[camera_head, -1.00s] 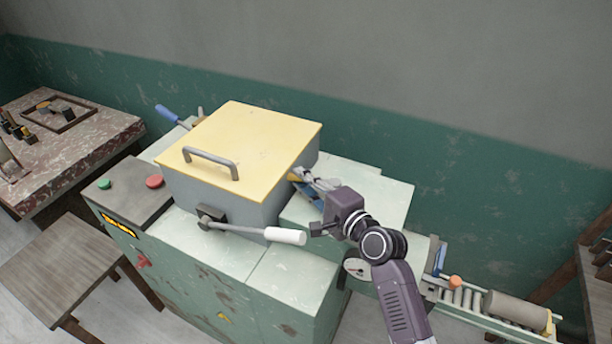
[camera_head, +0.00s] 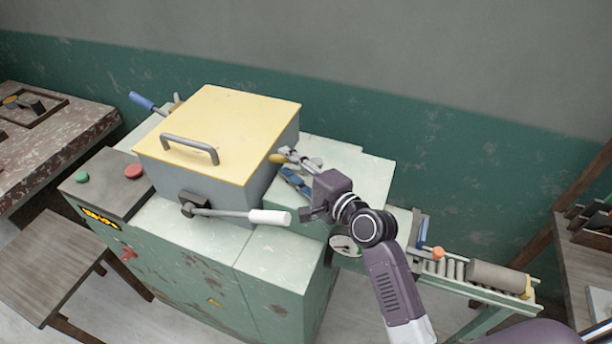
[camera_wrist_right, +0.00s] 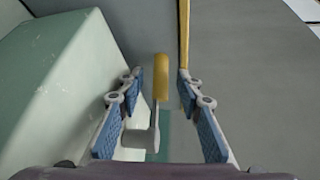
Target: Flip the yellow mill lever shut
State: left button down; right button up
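The yellow mill lever (camera_head: 278,158) shows at the right side of the yellow-lidded mill box (camera_head: 222,130). In the right wrist view its yellow grip (camera_wrist_right: 161,78) stands on a grey arm, between the blue-padded fingers. My right gripper (camera_head: 291,169) is open around the lever, with a gap visible on both sides of the grip. The right gripper also shows in the wrist view (camera_wrist_right: 161,88). The lever's pivot is partly hidden in both views. My left gripper is not in view.
A white-handled lever (camera_head: 269,216) sticks out from the box front. Red (camera_head: 133,171) and green (camera_head: 81,176) buttons are at left. A blue-handled lever (camera_head: 142,102) is behind the box. A roller conveyor (camera_head: 455,268) carries a grey cylinder (camera_head: 497,276) at right.

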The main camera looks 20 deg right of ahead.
jog(key=v, duration=1)
jog(key=shift+d, duration=0.1)
